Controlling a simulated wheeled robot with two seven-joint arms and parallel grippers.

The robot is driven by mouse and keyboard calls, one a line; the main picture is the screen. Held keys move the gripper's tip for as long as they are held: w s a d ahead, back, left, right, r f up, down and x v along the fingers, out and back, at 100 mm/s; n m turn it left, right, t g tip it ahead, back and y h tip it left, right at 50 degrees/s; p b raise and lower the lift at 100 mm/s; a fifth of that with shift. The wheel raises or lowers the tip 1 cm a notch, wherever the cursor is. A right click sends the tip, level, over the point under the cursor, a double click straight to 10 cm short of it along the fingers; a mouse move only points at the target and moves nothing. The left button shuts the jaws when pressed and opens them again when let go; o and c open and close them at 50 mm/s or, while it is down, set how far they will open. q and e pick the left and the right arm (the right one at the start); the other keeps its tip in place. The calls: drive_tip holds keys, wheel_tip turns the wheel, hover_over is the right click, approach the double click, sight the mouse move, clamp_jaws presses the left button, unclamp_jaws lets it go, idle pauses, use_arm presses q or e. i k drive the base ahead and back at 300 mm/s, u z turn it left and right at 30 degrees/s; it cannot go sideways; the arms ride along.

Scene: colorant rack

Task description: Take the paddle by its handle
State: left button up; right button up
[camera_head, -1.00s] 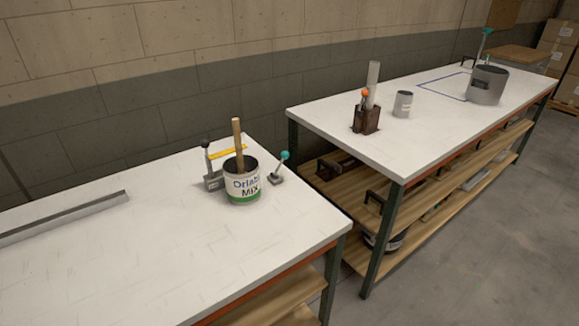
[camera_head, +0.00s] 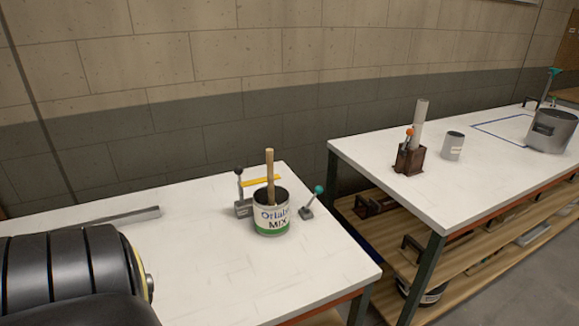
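A wooden handle (camera_head: 270,166), probably the paddle's, stands nearly upright out of an open can (camera_head: 272,222) labelled "MIX" with a green band. The can is on the near white table (camera_head: 200,255), close to its right end. The lower part of the paddle is hidden inside the can. A black, ribbed part of my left arm shows at the lower left, over the table. Neither of my grippers is in view, and nothing touches the handle.
A black-knobbed lever device (camera_head: 242,207) with a yellow bar stands left of the can, a teal-knobbed lever (camera_head: 309,204) right. The second white table (camera_head: 385,183) holds a brown holder (camera_head: 408,159), a grey cup (camera_head: 452,146) and a large pot (camera_head: 550,131). A gap separates the tables.

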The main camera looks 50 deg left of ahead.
sight(270, 157)
drive_tip(key=i, duration=0.9)
drive_tip(key=u, duration=1.95)
